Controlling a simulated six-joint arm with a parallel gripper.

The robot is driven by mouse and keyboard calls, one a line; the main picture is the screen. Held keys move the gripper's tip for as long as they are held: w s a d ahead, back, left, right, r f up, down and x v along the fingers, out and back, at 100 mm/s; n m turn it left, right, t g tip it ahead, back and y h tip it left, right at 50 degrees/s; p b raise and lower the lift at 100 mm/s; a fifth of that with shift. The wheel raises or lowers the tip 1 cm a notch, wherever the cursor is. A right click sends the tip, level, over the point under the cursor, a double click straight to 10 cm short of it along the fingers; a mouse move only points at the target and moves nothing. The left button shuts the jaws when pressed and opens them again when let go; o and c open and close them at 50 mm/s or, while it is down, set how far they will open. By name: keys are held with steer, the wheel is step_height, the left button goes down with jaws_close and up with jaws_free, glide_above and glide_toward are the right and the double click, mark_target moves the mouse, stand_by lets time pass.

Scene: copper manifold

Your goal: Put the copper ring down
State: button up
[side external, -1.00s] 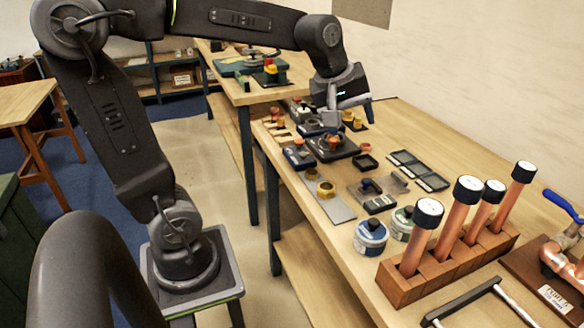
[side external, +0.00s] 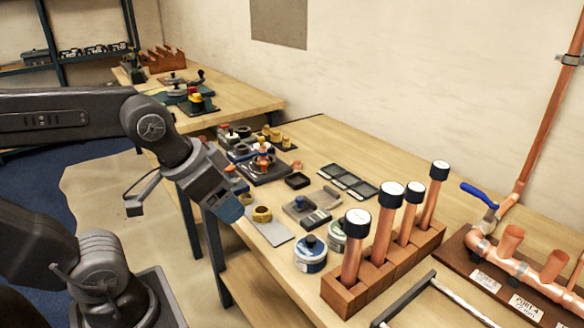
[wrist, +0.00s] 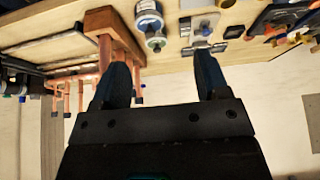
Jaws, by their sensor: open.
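My gripper (wrist: 160,72) is open in the wrist view, with its two dark fingers wide apart and nothing between them. In the side view my gripper (side external: 225,200) hangs by the front edge of the bench, left of the small parts; its fingertips are hard to make out there. A copper-coloured piece (side external: 263,161) stands on a dark square fixture (side external: 268,176) near the bench's middle. A tiny copper-coloured piece (side external: 297,165) lies to its right. Both are too small to tell which is the copper ring.
A wooden rack (side external: 395,262) holds several upright copper tubes with dark caps. Round tins (side external: 310,256), a brass nut (side external: 262,214) on a grey plate and a black tray (side external: 347,182) lie nearby. A copper manifold (side external: 520,268) is at right. The bench's back strip is clear.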

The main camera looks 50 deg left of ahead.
steer(key=w+a+r+g, duration=0.1)
steer(key=w+a+r, duration=0.3)
steer(key=w, duration=0.5)
steer(key=w+a+r+n+g, duration=0.1)
steer(key=w+a, duration=0.4)
steer(key=w, duration=0.4)
steer(key=w+a+r, duration=0.3)
steer(key=w+a, duration=0.2)
steer(key=w, duration=0.4)
steer(key=w+a+f+n+g, duration=0.1)
steer(key=w+a+f, duration=0.4)
steer(key=a+f, duration=0.25)
steer(key=w+a+f+g, duration=0.1)
steer(key=w+a+f, duration=0.4)
steer(key=a+f, duration=0.3)
steer(key=f, duration=0.2)
steer(key=a+f, duration=0.1)
steer(key=f, duration=0.1)
steer(key=w+f, duration=0.1)
steer(key=f, duration=0.1)
steer(key=shift+a+f, duration=0.25)
steer(key=shift+f, duration=0.1)
steer(key=shift+w+f, duration=0.15)
steer(key=shift+f, duration=2.75)
steer(key=shift+c, duration=0.2)
